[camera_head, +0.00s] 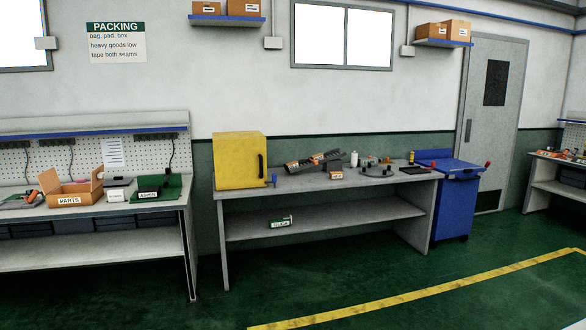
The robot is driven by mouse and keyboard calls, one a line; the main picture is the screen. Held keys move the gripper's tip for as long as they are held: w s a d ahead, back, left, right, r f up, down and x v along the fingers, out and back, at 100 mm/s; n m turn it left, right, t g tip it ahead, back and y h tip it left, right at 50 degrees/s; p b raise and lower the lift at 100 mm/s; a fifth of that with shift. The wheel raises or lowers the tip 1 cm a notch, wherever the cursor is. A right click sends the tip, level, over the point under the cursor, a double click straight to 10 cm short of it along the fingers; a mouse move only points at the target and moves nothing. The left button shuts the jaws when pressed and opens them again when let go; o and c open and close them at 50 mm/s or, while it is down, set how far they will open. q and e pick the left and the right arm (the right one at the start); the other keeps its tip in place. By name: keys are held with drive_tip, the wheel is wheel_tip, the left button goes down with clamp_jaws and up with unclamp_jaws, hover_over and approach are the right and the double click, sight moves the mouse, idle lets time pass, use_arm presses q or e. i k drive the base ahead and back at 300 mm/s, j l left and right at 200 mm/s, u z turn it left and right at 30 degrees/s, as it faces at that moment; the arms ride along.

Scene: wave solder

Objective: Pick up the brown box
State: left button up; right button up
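An open brown cardboard box (82,193) with raised flaps and a "PARTS" label stands on the left workbench. A much smaller brown box (336,175) with a white label sits at the front edge of the middle bench. Closed brown boxes also stand on the high wall shelves: two on the left shelf, one of them a wider box (245,7), and two on the right shelf, one of them a labelled box (431,31). Neither of my grippers shows in the head view.
The left bench (100,262) also holds a green item labelled "ASPEN" (160,188). A yellow cabinet (235,160) stands on the middle bench (225,206). A blue cart (456,205) stands to its right. The green floor (400,270) in front is clear, with a yellow line (420,292).

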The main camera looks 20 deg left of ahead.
sight(294, 164)
drive_tip(key=i+u, duration=0.4)
drive_tip(key=i, duration=4)
